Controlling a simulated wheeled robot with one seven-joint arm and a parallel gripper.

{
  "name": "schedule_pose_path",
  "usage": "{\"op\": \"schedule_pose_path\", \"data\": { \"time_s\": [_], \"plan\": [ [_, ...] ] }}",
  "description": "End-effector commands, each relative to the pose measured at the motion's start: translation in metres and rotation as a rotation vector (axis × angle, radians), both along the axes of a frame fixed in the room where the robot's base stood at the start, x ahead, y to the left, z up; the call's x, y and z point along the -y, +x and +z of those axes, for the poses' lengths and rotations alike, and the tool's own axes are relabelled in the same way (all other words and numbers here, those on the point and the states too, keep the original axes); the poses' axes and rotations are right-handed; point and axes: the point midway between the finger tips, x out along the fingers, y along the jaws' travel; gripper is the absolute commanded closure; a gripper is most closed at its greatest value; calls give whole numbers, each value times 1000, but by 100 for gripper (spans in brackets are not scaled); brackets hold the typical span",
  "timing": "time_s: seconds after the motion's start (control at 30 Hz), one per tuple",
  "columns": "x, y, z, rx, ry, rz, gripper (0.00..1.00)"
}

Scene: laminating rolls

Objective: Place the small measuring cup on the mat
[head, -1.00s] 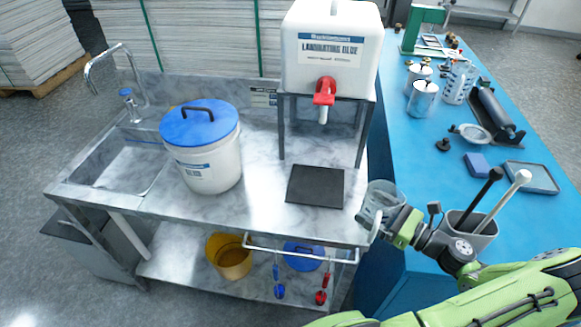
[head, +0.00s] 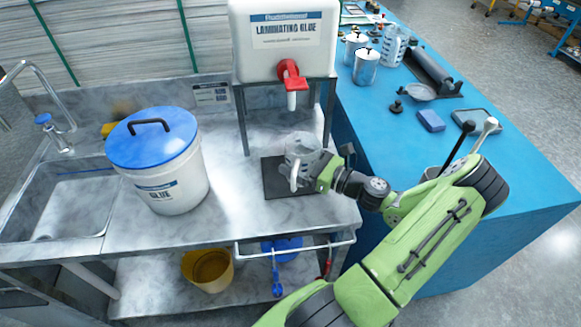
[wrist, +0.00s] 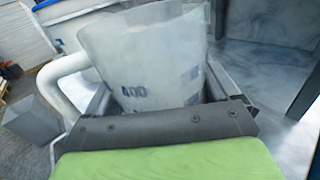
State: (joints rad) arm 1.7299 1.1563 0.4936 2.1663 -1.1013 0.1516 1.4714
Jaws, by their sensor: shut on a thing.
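The small measuring cup (head: 301,152) is clear, with a pale handle. It is upright over the dark square mat (head: 276,188) on the steel counter. I cannot tell whether its base touches the mat. My gripper (head: 316,170) is shut on the cup from the right side in the head view. In the wrist view the cup (wrist: 150,60) fills the space between my gripper's jaws (wrist: 160,105), with "400" printed on its wall and its handle at the left. The cup hides part of the mat.
The glue tank (head: 285,40) with a red tap (head: 290,72) stands on a metal stand behind the mat. A white bucket with a blue lid (head: 152,137) is at the left, beside the sink (head: 70,205). The blue table (head: 520,165) at right holds a larger jug (head: 394,45) and metal pots.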

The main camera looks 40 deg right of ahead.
Motion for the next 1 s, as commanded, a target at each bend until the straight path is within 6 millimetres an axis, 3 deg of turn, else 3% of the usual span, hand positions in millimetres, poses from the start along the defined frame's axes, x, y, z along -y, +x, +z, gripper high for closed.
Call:
{"op": "schedule_pose_path", "data": {
  "time_s": [0.2,0.3,0.37,0.67,0.7,0.77,1.0],
  "plan": [
    [-8,27,-2,1,0,2,43],
    [-6,25,-29,0,4,-3,43],
    [-6,25,-37,0,3,-3,43],
    [-6,24,-37,0,0,-2,43],
    [-6,24,-38,-1,0,-2,10],
    [-6,24,-38,0,-1,-2,1],
    [-6,24,-36,0,-1,-1,0]
  ]
}}
